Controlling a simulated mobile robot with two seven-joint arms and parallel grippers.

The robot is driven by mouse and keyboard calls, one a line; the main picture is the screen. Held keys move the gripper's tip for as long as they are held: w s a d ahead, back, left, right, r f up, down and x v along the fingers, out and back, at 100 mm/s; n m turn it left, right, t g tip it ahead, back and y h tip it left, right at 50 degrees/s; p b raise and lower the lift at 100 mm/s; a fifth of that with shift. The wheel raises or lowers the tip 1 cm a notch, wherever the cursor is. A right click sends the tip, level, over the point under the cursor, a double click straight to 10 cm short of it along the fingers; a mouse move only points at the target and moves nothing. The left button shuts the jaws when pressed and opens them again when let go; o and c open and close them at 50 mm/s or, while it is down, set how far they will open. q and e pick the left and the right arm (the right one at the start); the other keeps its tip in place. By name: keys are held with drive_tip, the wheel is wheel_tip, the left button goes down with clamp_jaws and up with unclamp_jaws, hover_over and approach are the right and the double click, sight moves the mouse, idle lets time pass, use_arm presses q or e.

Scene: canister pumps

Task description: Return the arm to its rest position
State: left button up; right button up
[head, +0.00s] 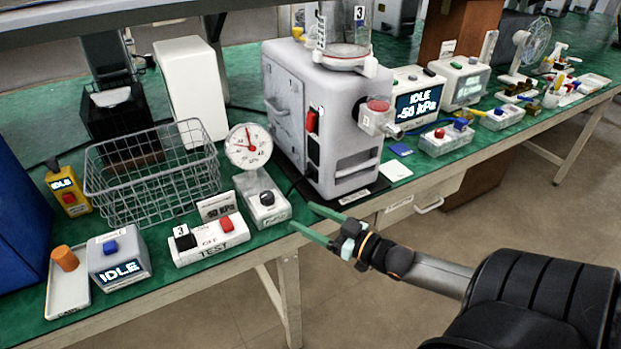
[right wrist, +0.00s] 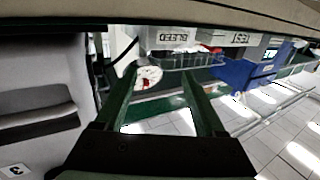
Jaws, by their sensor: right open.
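My right gripper (head: 302,216) reaches in from the lower right in the head view, with its two green fingers apart and nothing between them. Its fingertips are at the front edge of the green-topped bench (head: 150,262), just right of the gauge stand. I cannot tell whether they touch the bench edge. In the right wrist view the open fingers (right wrist: 158,74) also show, with the round gauge (right wrist: 149,77) seen beyond them. My left gripper is in neither view.
The gauge stand (head: 267,205), TEST box (head: 207,241) and wire basket (head: 150,180) stand on the bench left of my gripper. A large grey machine (head: 285,105) stands behind it. A drawer handle (head: 428,206) sticks out right of it. The floor in front (head: 400,315) is clear.

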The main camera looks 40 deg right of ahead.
drive_tip(key=shift+f, duration=0.1)
drive_tip(key=s+a+f+g+p, duration=0.4)
drive_tip(key=s+a, duration=0.3)
drive_tip(key=a, duration=0.3)
drive_tip(key=s+a+f+g+h+p, duration=0.1)
drive_tip(key=s+a+f+g+p, duration=0.3)
drive_tip(key=s+a, duration=0.4)
wheel_tip(320, 180, down, 2)
drive_tip(key=shift+a+f+m+g+h+p, duration=0.15)
drive_tip(key=shift+a+m+g+h+p, duration=0.15)
drive_tip(key=shift+a+p, duration=0.65)
drive_tip(key=shift+a, duration=0.2)
drive_tip(key=shift+c, duration=0.2)
idle(1.5)
